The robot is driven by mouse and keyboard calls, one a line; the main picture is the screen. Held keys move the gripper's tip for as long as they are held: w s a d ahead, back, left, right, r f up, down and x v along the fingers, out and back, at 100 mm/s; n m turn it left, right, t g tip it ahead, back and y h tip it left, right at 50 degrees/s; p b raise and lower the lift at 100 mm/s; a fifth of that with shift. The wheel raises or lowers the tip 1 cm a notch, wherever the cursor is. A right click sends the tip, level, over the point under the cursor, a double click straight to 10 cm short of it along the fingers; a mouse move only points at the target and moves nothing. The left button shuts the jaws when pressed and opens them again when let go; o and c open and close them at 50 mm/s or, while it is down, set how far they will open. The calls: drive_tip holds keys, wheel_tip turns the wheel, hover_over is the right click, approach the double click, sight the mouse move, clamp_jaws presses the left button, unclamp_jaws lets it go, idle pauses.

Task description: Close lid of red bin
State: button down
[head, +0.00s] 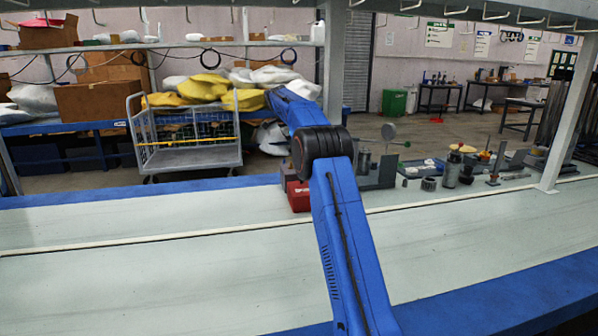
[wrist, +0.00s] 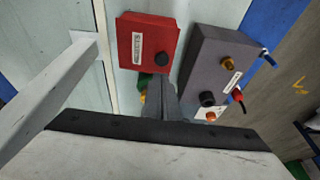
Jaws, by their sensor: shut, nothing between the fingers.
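The red bin (head: 298,196) stands on the pale bench in the head view, partly hidden behind my blue arm. The head view does not show the fingers.
A grey control box (wrist: 213,70) with several knobs stands close to the right of the bin. A grey post (wrist: 48,88) slants at the left. Several metal parts (head: 452,172) lie along the bench to the right. The front bench surface (head: 150,280) is clear.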

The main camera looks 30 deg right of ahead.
drive_tip(key=x, duration=0.4)
drive_tip(key=a+x, duration=0.1)
drive_tip(key=x, duration=0.1)
drive_tip(key=shift+w+d+f, duration=0.1)
drive_tip(key=shift+w+f, duration=0.1)
drive_tip(key=shift+f, duration=0.35)
drive_tip(key=shift+w+d+f, duration=0.1)
drive_tip(key=shift+w+f, duration=0.15)
drive_tip(key=shift+f, duration=0.8)
drive_tip(key=v, duration=1.8)
drive_tip(key=shift+d+r, duration=0.15)
drive_tip(key=shift+r, duration=0.1)
drive_tip(key=shift+s, duration=0.15)
